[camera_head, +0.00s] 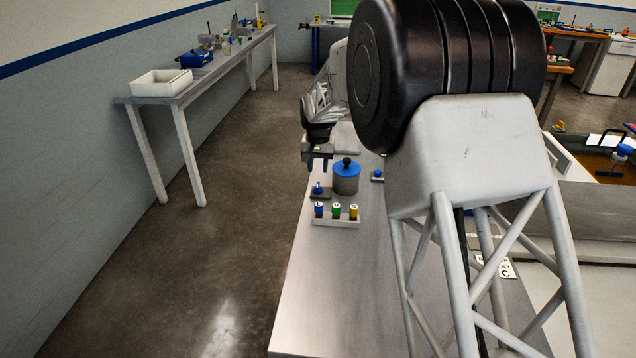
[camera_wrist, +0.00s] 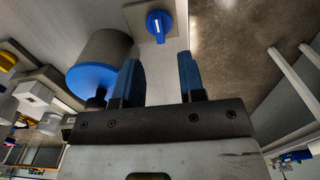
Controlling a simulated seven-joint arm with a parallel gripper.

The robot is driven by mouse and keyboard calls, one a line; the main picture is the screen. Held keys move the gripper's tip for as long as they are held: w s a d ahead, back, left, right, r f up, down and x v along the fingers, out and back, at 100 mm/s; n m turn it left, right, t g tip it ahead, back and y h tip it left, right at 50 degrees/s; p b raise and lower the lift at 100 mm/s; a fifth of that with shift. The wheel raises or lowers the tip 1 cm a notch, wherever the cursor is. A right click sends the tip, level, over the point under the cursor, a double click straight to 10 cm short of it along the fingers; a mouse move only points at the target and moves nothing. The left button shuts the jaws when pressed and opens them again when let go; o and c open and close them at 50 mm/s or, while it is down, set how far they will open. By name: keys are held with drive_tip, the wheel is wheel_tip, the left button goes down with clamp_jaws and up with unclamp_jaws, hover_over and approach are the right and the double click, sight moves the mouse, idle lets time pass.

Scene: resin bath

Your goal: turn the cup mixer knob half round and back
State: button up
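A grey cylindrical cup with a blue lid (camera_head: 346,170) and a black knob on top (camera_head: 347,160) stands on the bench; in the wrist view its blue lid (camera_wrist: 92,80) is at left. Beside it, a small blue knob (camera_head: 318,189) sits on a flat grey plate. In the wrist view this blue knob (camera_wrist: 158,22) shows a white line, beyond the gap between my fingers. Which knob is the mixer's, I cannot tell. My gripper (camera_wrist: 159,62) is open and empty, apart from the blue knob. In the head view, my gripper (camera_head: 318,164) is above and left of the cup.
A rack (camera_head: 336,222) with blue, green and yellow-topped vials stands in front. Another small blue-topped piece (camera_head: 377,174) lies right of the cup. The bench's near part (camera_head: 335,290) is clear. A side table (camera_head: 215,68) with a white tray (camera_head: 161,83) stands along the left wall.

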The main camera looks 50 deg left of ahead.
sight(318, 183)
drive_tip(key=shift+f, duration=3.2)
clamp_jaws()
